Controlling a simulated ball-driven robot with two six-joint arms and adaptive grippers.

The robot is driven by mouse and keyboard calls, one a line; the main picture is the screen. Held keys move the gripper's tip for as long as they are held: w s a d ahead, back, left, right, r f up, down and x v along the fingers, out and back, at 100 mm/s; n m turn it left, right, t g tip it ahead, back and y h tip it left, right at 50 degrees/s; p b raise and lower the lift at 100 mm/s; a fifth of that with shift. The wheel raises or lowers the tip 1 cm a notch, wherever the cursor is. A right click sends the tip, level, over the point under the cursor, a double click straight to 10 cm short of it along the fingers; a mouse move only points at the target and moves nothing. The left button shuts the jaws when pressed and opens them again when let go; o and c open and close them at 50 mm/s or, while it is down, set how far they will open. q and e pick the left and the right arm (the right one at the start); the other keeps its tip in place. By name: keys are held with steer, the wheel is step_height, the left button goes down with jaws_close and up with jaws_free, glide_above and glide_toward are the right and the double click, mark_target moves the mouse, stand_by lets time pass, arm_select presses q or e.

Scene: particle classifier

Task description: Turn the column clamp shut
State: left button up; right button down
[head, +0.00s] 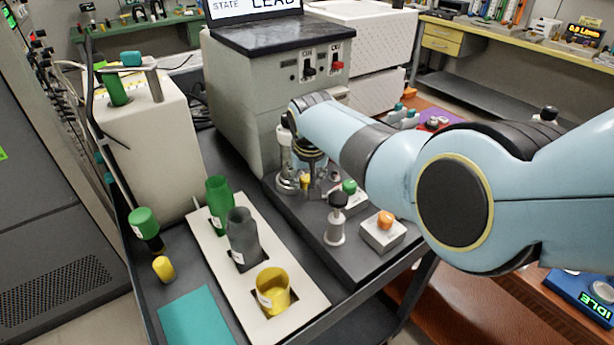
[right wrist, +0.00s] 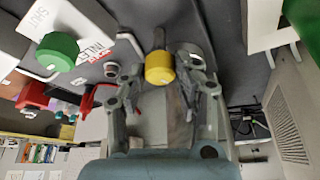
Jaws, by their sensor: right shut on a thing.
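A yellow knob (right wrist: 160,68), which I take for the column clamp, sits between the fingers of my right gripper (right wrist: 158,85) in the right wrist view. The gripper is shut on it. In the head view my right gripper (head: 311,168) points down beside a silver column (head: 286,160) at the front of the grey machine. Only a small part of the yellow knob (head: 305,183) shows there, below the dark gripper parts. How far the clamp is turned cannot be told. My left gripper is not in view.
A black-topped knob (head: 337,202), a green knob (head: 349,187) and an orange button (head: 385,219) stand close by my right gripper. A white tray (head: 290,321) holds green, grey and yellow cups. The grey machine (head: 245,95) stands behind. A teal mat (head: 197,318) lies clear.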

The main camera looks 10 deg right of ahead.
steer(key=shift+a+f+m+g+h+b, duration=0.1)
steer(key=shift+m+g+h+b, duration=0.4)
steer(key=shift+m, duration=1.2)
steer(key=shift+b, duration=0.35)
steer(key=c, duration=1)
jaws_free()
steer(key=shift+c, duration=0.2)
steer(key=shift+o, duration=0.3)
steer(key=shift+t, duration=0.3)
